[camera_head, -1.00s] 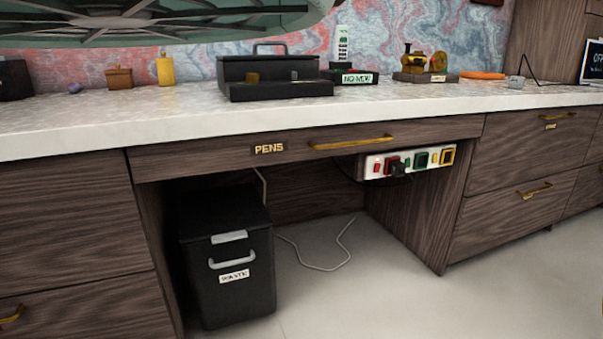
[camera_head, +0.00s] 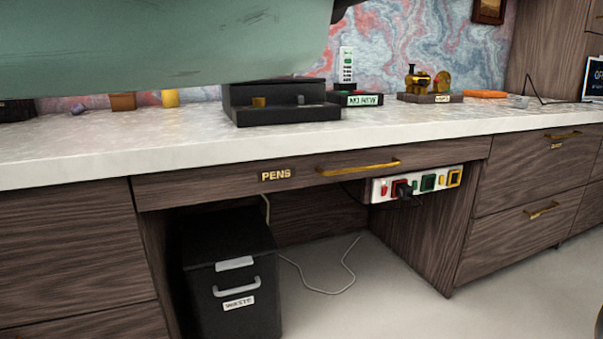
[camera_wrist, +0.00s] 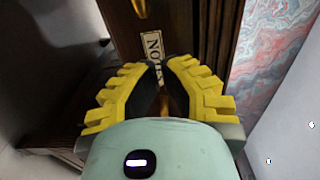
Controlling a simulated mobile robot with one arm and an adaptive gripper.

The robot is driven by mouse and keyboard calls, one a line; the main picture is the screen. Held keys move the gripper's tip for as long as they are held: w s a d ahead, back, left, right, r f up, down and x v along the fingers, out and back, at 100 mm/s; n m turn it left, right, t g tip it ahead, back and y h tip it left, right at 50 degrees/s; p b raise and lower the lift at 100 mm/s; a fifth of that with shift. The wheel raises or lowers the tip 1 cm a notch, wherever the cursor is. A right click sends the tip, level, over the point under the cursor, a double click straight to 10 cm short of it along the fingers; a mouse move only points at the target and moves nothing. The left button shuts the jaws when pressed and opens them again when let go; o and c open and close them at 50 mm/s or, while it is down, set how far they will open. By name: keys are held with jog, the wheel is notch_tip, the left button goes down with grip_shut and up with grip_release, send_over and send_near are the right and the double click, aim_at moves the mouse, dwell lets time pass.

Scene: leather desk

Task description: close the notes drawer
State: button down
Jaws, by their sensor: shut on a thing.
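The notes drawer shows in the wrist view as a dark brown wooden front with a white label (camera_wrist: 152,58) reading "NOT…", the rest covered by my fingers. How far the drawer stands out cannot be told. In the head view neither the gripper nor a notes label shows.
In the head view, the pens drawer (camera_head: 228,184) sits under the pale counter (camera_head: 400,133). A power strip (camera_head: 415,184) is at the right. My arm's pale green cover hides the upper left.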

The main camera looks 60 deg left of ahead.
jog(key=p+v, duration=0.7)
jog(key=v, duration=0.2)
